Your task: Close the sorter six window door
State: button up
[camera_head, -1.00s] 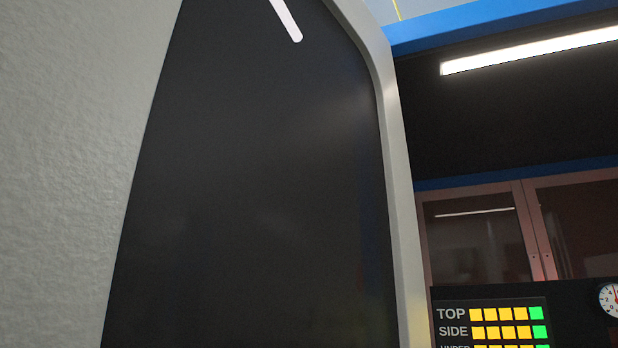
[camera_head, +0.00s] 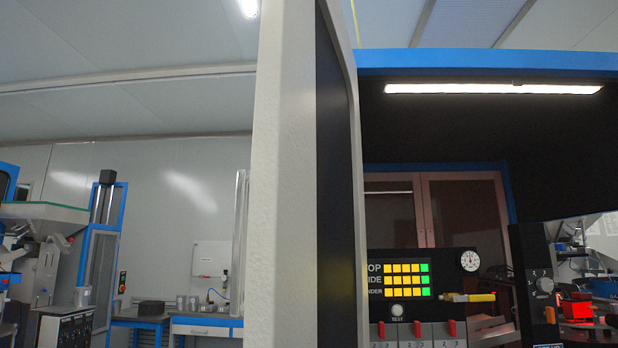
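A tall light grey panel with a dark window (camera_head: 335,180) stands upright in the middle of the head view, seen almost edge-on. It looks like the sorter's window door, swung open, with its pale frame (camera_head: 280,180) towards me. To its right is the sorter opening under a blue beam (camera_head: 480,62), with a lit lamp bar (camera_head: 490,89) inside. My gripper does not show in the view, so its place relative to the door is hidden.
Inside the opening are an indicator panel (camera_head: 398,281) with yellow and green squares, a gauge (camera_head: 469,260), red switches and a black control box (camera_head: 540,285). At left, farther off, are a blue-framed machine (camera_head: 104,250) and a blue bench (camera_head: 207,325).

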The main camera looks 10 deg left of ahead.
aim_at(299, 274)
jog(key=k+j, duration=0.1)
jog(key=j, duration=0.3)
jog(key=k+j+z, duration=0.15)
jog(key=j, duration=0.25)
jog(key=k+j, duration=0.15)
jog(key=j, duration=0.25)
jog(key=k+j+z, duration=0.1)
jog(key=j, duration=0.3)
